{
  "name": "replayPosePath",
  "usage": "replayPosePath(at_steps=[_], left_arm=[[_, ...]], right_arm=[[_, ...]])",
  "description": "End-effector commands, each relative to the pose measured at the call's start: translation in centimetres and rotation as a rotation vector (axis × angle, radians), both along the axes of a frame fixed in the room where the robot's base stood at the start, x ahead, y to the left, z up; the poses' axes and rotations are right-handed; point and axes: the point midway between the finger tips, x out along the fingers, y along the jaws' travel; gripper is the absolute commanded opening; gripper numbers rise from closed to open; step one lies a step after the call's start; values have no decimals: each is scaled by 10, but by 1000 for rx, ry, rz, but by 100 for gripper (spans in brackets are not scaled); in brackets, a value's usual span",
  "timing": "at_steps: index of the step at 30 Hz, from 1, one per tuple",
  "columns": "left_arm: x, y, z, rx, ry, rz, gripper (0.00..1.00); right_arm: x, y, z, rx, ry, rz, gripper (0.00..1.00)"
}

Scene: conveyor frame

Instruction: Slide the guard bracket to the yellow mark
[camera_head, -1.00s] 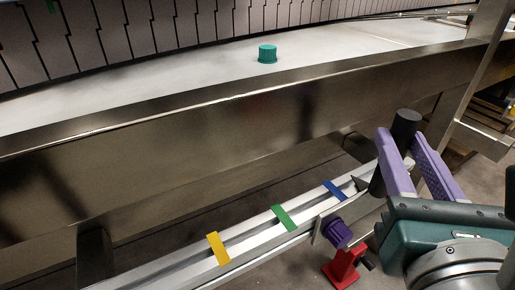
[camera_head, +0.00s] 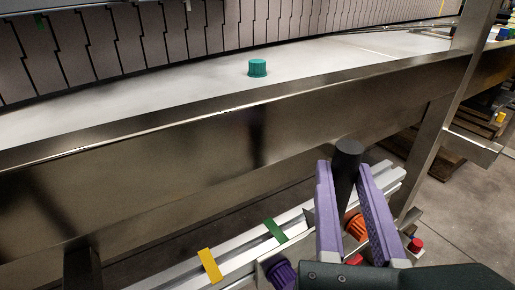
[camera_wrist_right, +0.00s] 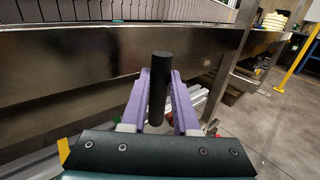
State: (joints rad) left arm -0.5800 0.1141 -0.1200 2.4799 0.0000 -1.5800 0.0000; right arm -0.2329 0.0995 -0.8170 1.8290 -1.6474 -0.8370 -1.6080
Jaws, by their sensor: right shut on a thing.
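The guard bracket sits on the pale slotted rail (camera_head: 240,252). Its black post (camera_head: 348,152) stands up between my fingers, and its purple knob (camera_head: 281,272) shows at the near side of the rail. My right gripper (camera_head: 346,172) is shut on the post; the right wrist view also shows the post (camera_wrist_right: 158,85) between the purple fingers. The yellow mark (camera_head: 210,265) lies on the rail to the left, apart from the bracket. A green mark (camera_head: 275,231) lies between them. My fingers hide part of the bracket. My left gripper is not in view.
A metal conveyor side wall (camera_head: 180,150) runs just behind the rail. A teal cap (camera_head: 257,68) sits on the belt above. An orange knob (camera_head: 354,227) and a red knob (camera_head: 416,245) show by the gripper. The rail left of the bracket looks clear.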

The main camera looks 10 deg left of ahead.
Motion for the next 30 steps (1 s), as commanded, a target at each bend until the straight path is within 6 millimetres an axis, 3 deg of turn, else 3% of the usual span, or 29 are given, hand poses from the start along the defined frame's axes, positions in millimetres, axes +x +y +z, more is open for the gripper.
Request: replayPosePath(at_steps=[30], left_arm=[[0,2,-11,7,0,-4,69]], right_arm=[[-44,57,-2,1,4,2,0]])
